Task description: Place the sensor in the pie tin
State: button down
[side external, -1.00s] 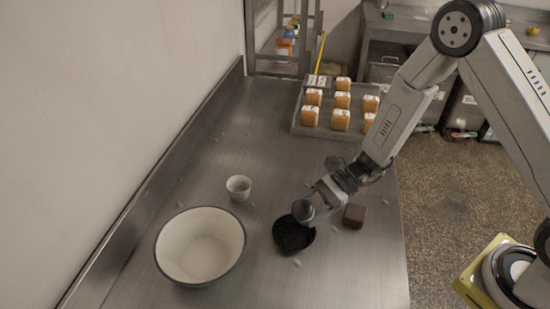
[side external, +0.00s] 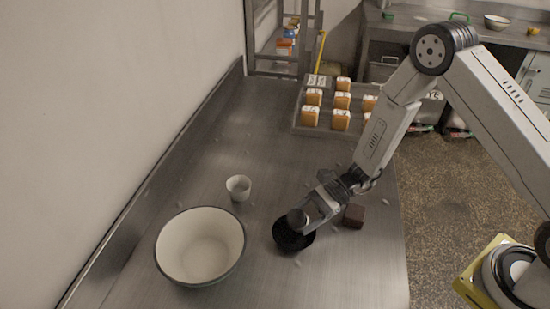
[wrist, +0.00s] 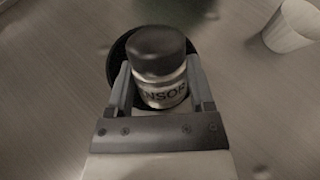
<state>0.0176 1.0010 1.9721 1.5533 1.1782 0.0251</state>
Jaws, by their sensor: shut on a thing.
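The sensor (wrist: 160,65) is a small jar-like cylinder with a dark cap and a pale label with dark letters. It also shows in the side view (side external: 297,218). My gripper (side external: 304,221) is shut on it, with a finger on each side of it in the wrist view (wrist: 158,88). The pie tin (side external: 283,242) is a round black dish on the steel counter. The sensor is upright and over the tin. I cannot tell whether it touches the tin's floor. The tin shows behind the sensor in the wrist view (wrist: 118,62), partly hidden.
A large cream bowl (side external: 200,247) stands left of the tin, and a small white cup (side external: 238,188) behind it. A brown block (side external: 353,216) sits right of the tin. A tray (side external: 300,122) of orange-and-white blocks is farther back. The counter's left middle is clear.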

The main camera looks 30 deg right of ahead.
jog(key=shift+f, duration=0.15)
grip_release()
jog(key=shift+d, duration=0.15)
jog(key=shift+v, duration=3.75)
jog(key=shift+w, duration=0.15)
jog(key=shift+s+r+n+g+h, duration=0.4)
jog(key=shift+s+n+g, duration=0.1)
jog(key=shift+s+n, duration=0.1)
jog(key=s+d+r+n+t+h, duration=0.2)
jog(key=s+d+r+n+h, duration=0.6)
jog(key=n+h, duration=0.4)
jog(key=r+n, duration=0.1)
jog(key=n, duration=0.2)
jog(key=shift+d+r+n+t+h, duration=0.25)
jog(key=shift+n+t+h, duration=0.05)
jog(key=shift+n+h, duration=0.1)
